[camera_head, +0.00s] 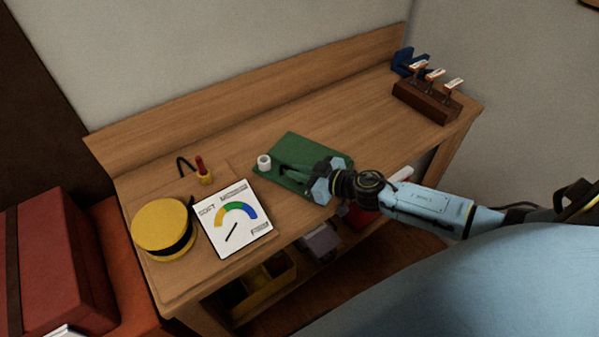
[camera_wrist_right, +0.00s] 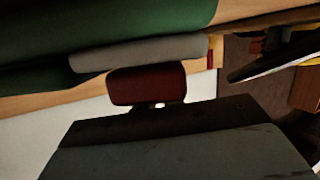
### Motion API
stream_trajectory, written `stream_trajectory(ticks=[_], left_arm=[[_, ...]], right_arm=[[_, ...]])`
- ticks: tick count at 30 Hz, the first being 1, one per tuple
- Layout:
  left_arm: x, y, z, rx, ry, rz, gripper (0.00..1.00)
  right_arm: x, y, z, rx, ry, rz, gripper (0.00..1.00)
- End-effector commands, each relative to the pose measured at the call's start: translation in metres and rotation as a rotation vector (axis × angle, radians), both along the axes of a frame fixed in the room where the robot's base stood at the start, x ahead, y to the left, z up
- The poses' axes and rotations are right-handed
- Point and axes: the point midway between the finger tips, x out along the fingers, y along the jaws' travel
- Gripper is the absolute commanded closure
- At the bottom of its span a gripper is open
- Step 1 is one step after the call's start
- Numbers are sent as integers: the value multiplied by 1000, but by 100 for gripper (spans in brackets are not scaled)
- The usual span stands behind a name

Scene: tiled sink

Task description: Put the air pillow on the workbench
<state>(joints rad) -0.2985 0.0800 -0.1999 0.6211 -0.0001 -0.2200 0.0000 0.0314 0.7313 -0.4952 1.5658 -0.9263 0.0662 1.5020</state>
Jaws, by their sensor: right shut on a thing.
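The wooden workbench (camera_head: 345,113) stands against the wall, with a green mat (camera_head: 309,148) near its middle. My right gripper (camera_head: 290,172) is low over the mat, its arm coming in from the right. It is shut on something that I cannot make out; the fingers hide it. In the right wrist view, green (camera_wrist_right: 110,25) fills the top, with a grey strip (camera_wrist_right: 140,53) and a dark red block (camera_wrist_right: 146,86) below. I cannot tell for sure which thing is the air pillow. My left gripper is out of view.
On the bench's left are a yellow round thing (camera_head: 160,225) with a black band, a SOFT–FIRM dial board (camera_head: 235,222) and a red-handled tool (camera_head: 200,166). A wooden holder (camera_head: 425,101) is back right. The bench behind the mat is clear.

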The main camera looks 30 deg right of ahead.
Motion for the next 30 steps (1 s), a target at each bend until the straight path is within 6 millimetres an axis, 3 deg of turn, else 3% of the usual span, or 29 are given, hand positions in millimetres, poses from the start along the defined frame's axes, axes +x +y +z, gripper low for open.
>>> stream_trajectory(ticks=[1, 6, 17, 30], left_arm=[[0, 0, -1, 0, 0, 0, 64], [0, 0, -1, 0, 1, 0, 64], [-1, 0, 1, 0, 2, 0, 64], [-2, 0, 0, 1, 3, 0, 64]], right_arm=[[0, 0, -2, 1, 0, 0, 89], [0, 0, -1, 0, 0, 0, 68], [-2, -1, 1, 0, 1, -1, 68], [-59, -27, 19, -1, 3, 1, 68]])
